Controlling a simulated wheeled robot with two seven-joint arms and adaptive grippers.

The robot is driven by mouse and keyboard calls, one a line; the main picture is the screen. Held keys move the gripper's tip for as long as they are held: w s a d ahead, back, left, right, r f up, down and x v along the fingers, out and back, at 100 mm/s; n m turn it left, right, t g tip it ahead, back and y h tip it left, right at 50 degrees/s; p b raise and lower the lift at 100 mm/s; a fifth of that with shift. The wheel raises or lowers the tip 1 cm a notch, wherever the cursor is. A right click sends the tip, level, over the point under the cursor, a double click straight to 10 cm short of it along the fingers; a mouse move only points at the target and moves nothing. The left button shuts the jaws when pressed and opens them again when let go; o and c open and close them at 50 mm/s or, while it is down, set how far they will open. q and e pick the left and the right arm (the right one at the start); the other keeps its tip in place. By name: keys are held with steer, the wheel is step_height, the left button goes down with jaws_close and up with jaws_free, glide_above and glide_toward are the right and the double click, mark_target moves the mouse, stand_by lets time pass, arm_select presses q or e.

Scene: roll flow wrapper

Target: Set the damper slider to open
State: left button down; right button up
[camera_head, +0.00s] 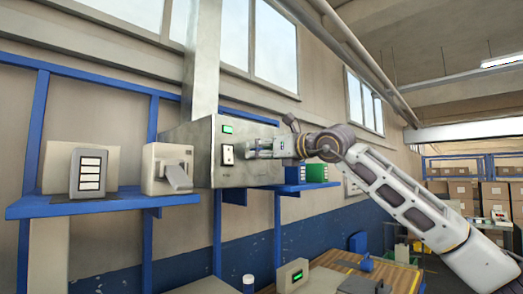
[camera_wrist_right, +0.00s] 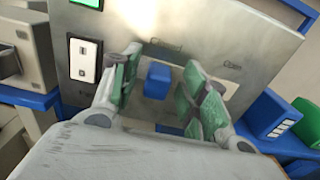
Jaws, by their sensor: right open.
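The damper slider's blue knob (camera_wrist_right: 157,80) shows in the right wrist view on a grey metal panel (camera_wrist_right: 205,22). It sits at the left end of its travel, below the label "Closed"; the label "Open" (camera_wrist_right: 232,65) is to its right. My right gripper (camera_wrist_right: 160,98) is open, with one green-padded finger on each side of the knob. The fingers look apart from the knob. In the head view my right gripper (camera_head: 250,149) is at the front of the metal box (camera_head: 225,172) and hides the knob. My left gripper is not in view.
The panel also has a green-lit display (camera_head: 228,129) and a white rocker switch (camera_head: 228,155) left of my gripper. A blue shelf (camera_head: 110,203) carries several other devices. A blue box (camera_wrist_right: 268,115) is right of the panel in the wrist view.

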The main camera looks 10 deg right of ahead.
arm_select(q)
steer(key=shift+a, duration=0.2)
arm_select(e)
steer(key=shift+c, duration=0.3)
jaws_close()
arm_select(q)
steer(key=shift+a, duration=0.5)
